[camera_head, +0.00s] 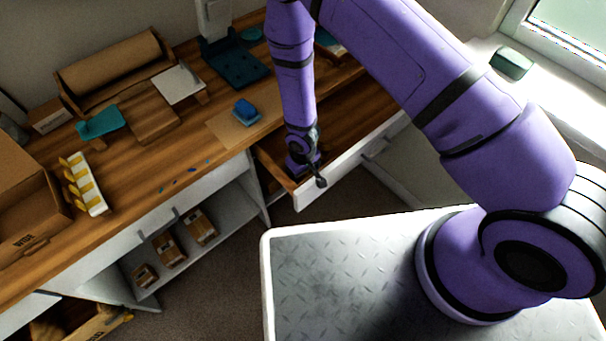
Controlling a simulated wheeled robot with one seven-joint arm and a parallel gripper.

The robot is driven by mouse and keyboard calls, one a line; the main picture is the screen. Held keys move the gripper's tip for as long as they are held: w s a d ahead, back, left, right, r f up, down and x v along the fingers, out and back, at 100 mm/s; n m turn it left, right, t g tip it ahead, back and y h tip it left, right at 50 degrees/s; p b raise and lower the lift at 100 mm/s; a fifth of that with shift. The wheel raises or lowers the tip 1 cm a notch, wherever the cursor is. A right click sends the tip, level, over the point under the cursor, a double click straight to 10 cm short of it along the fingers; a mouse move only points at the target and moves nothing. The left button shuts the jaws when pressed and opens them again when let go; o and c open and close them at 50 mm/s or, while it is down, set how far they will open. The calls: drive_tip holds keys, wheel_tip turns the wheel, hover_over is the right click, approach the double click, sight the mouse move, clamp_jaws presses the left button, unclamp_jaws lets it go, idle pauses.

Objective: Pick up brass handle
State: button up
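I cannot make out a brass handle for certain. My arm reaches down from the upper right to an open drawer (345,159) under the wooden worktop. My gripper (313,176) is at the drawer's front left, low by its white front panel. Its fingers are small and dark here, so I cannot tell whether they are open or shut, or whether they hold anything. My arm and wrist hide part of the drawer's inside.
The worktop (225,118) carries a blue block (246,112), a white rack with yellow pieces (84,184), a teal piece (100,122) and a cardboard box (28,205). Small boxes (170,250) stand on a shelf below. A green object (512,63) lies on the windowsill.

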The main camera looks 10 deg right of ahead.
drive_tip(key=shift+f, duration=0.35)
drive_tip(key=shift+c, duration=0.2)
drive_tip(key=c, duration=0.7)
drive_tip(key=shift+c, duration=0.2)
drive_tip(key=shift+r, duration=0.15)
